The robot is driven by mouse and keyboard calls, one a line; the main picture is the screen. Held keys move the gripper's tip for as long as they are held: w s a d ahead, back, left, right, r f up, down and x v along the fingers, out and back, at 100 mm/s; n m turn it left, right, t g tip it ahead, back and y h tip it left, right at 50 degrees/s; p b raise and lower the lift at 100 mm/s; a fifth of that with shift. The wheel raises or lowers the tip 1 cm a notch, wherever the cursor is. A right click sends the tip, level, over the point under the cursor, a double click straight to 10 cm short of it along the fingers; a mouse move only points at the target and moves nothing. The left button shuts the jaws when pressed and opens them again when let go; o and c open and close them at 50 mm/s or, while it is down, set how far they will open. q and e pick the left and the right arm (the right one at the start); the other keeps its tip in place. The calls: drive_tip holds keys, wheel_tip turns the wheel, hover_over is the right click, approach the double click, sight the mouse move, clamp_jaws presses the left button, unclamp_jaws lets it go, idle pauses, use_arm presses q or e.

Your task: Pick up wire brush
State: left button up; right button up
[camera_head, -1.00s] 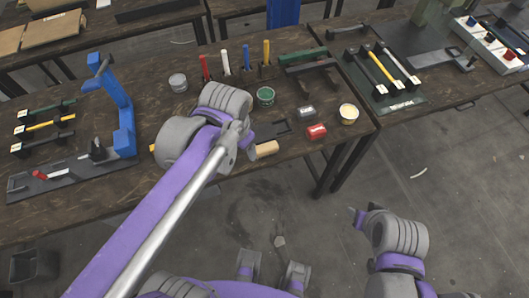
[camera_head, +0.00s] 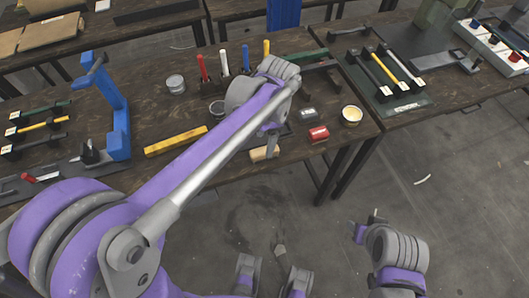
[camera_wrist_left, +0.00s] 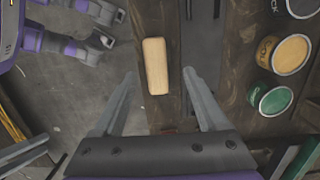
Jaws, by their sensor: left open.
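The likely wire brush is a pale wooden block (camera_head: 265,153) at the front edge of the dark table. In the left wrist view it is a light, rounded wooden bar (camera_wrist_left: 156,66); bristles are not visible. My left gripper (camera_wrist_left: 160,80) is open and empty, its fingers either side of the block's near end in the picture. I cannot tell the height between them. In the head view my left arm hides most of that gripper. My right arm's end (camera_head: 362,230) is off the table at the right; its fingers cannot be made out.
A yellow bar (camera_head: 176,140) lies left, near a blue press (camera_head: 117,115). Upright coloured-handled tools stand behind. Floor is open in front.

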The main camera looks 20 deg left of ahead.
sight(264, 150)
use_arm(q)
drive_tip(key=shift+s+f, duration=0.2)
drive_tip(key=shift+f, duration=1)
drive_tip(key=shift+s+f, duration=0.15)
drive_tip(key=shift+f, duration=1)
drive_tip(key=shift+f+b, duration=0.25)
drive_tip(key=shift+b, duration=0.15)
clamp_jaws()
